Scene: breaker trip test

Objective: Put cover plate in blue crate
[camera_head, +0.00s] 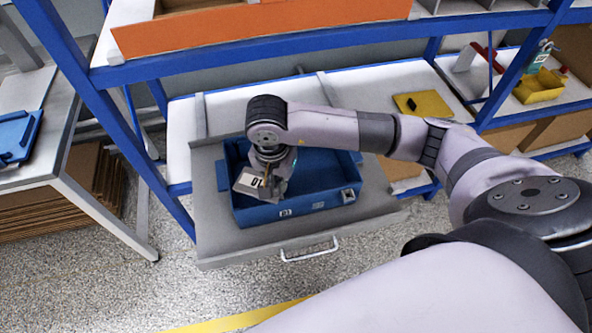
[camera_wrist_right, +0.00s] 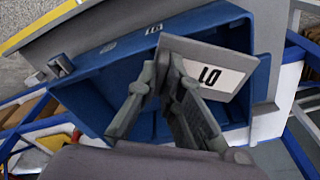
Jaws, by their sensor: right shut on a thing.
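The cover plate (camera_head: 249,184) is a grey plate with a white label marked 01. My right gripper (camera_head: 273,190) is shut on it and holds it tilted, over the left part of the blue crate's opening. The right wrist view shows the plate (camera_wrist_right: 225,78) at the fingertips (camera_wrist_right: 172,72), with the crate (camera_wrist_right: 95,95) behind and below it. The blue crate (camera_head: 305,206) sits on a grey pull-out shelf and carries a 01 label on its front. I cannot tell whether the plate touches the crate. My left gripper is not in view.
The grey shelf (camera_head: 225,245) has a handle (camera_head: 309,252) at its front. Blue rack posts and beams (camera_head: 330,39) stand around and above. A yellow tray (camera_head: 421,104) lies behind my right arm. A table (camera_head: 62,140) stands at the left.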

